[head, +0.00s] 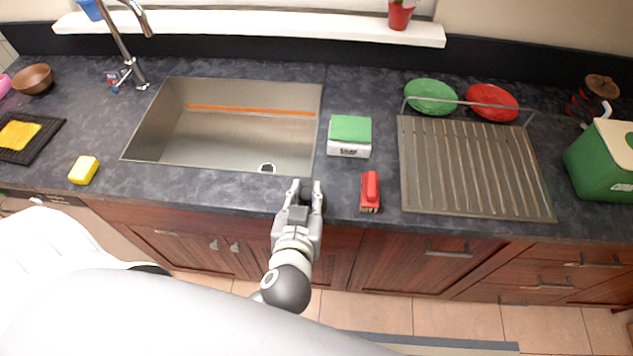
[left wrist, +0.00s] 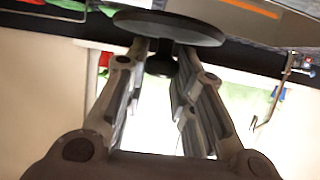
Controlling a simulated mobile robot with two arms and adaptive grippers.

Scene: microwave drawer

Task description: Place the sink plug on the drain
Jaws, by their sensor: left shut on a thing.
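The sink plug (left wrist: 168,28) is a dark round disc with a short stem, seen in the left wrist view. My left gripper (left wrist: 161,45) is shut on the stem, with the disc beyond the fingertips. In the head view my left gripper (head: 308,187) is over the counter's front edge, right of and nearer than the drain; I cannot make out the plug there. The drain (head: 267,168) shows partly at the sink's near side, cut off by the rim. The steel sink (head: 225,125) is otherwise empty apart from an orange strip on its far wall. My right gripper is not in view.
A dish rack (head: 470,170) is farther right. A faucet (head: 130,62) and yellow sponge (head: 83,170) are left. The sink's inside is clear.

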